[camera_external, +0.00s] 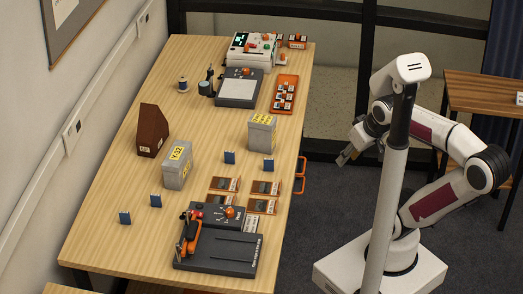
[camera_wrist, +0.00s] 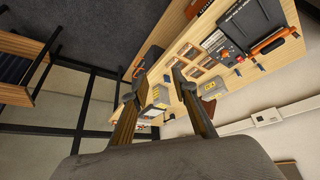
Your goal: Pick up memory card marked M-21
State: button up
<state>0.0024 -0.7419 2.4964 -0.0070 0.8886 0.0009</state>
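Several small blue cards stand on the wooden table in the external view: one (camera_external: 229,157) between the grey boxes, one (camera_external: 268,165) near the right edge, and two (camera_external: 155,200) (camera_external: 124,217) at the front left. Their markings are too small to read, so I cannot tell which is M-21. My gripper (camera_external: 345,157) is in the air right of the table, apart from all the cards. In the wrist view my gripper (camera_wrist: 158,72) has its two fingers spread, with nothing held between them.
Two grey boxes with yellow labels (camera_external: 177,168) (camera_external: 262,135) and a brown box (camera_external: 153,130) stand on the table (camera_external: 120,180). Wooden trays (camera_external: 224,184), a dark device (camera_external: 215,250) and an orange tray (camera_external: 285,82) are near the right edge. The table's left front is mostly clear.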

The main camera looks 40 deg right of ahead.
jog(key=w+d+r+t+h, duration=0.1)
jog(key=w+d+r, duration=0.15)
jog(key=w, duration=0.35)
jog(key=w+d+r+t+h, duration=0.1)
jog(key=w+d, duration=0.2)
jog(key=w, duration=0.4)
jog(key=n+t, duration=0.4)
send_over(293, 170)
jog(key=d, duration=0.3)
jog(key=w+f+n+t+y, duration=0.1)
jog(key=w+f+n+y, duration=0.1)
jog(key=w, duration=0.3)
jog(key=w+a+f+n+y, duration=0.2)
jog(key=f+n+y, duration=0.15)
jog(key=f, duration=0.25)
jog(key=w+a+f+n+y, duration=0.2)
jog(key=w+f+y, duration=0.1)
jog(key=f+y, duration=0.3)
jog(key=s+f+y, duration=0.1)
jog(key=s+f, duration=0.2)
jog(key=f, duration=0.2)
jog(key=s+f+m+y, duration=0.1)
jog(key=s+f+y, duration=0.1)
jog(key=f, duration=0.4)
jog(key=s+d+f+g+y, duration=0.1)
jog(key=s+f, duration=0.3)
jog(key=f, duration=0.2)
jog(key=shift+s+f+m+y, duration=0.1)
jog(key=shift+s+m+y, duration=0.15)
jog(key=shift+s, duration=0.15)
